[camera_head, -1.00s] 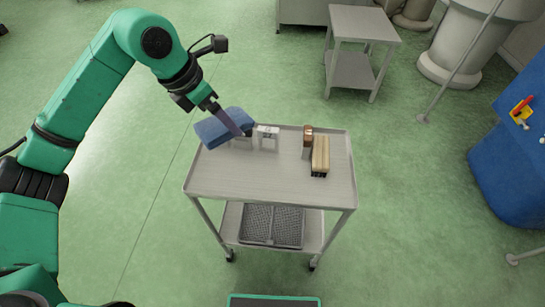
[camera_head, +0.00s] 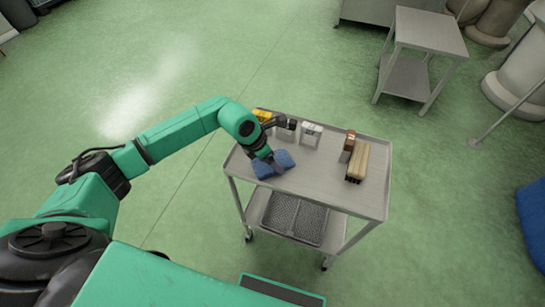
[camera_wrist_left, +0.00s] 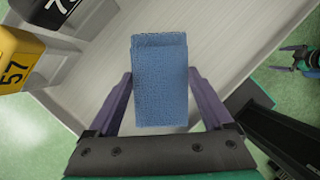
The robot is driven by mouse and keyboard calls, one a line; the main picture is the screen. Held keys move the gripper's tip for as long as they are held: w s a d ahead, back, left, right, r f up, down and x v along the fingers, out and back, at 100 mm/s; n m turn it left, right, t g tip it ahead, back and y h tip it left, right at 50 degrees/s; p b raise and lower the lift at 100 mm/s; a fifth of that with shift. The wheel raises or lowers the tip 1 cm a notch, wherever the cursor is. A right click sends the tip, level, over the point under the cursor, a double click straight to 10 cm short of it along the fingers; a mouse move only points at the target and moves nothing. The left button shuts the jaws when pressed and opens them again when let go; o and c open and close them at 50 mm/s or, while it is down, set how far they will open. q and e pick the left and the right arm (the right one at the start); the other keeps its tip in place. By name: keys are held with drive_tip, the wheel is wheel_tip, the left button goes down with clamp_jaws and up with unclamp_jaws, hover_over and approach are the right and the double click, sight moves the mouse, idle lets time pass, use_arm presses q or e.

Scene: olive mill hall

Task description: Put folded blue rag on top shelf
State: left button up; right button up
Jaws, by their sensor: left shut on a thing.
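The folded blue rag (camera_head: 284,159) is at the near left corner of the cart's top shelf (camera_head: 320,182). My left gripper (camera_head: 276,164) is shut on it. In the left wrist view the rag (camera_wrist_left: 160,75) sits between the two purple fingers (camera_wrist_left: 160,90), with the pale shelf (camera_wrist_left: 230,45) below. I cannot tell whether the rag touches the shelf or hangs just above it.
A yellow block numbered 57 (camera_wrist_left: 16,62), a dark block (camera_head: 287,130) and a white block (camera_head: 311,132) stand along the shelf's far left. A mesh tray (camera_head: 295,219) lies below.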

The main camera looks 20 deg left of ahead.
use_arm(q)
drive_tip(key=o, duration=1.2)
drive_tip(key=shift+f, duration=0.1)
drive_tip(key=shift+o, duration=0.9)
drive_tip(key=shift+r, duration=0.3)
drive_tip(key=b+v, duration=0.1)
drive_tip(key=v, duration=1)
drive_tip(key=shift+r+b, duration=0.35)
drive_tip(key=shift+s+a, duration=0.1)
drive_tip(key=shift+s, duration=0.05)
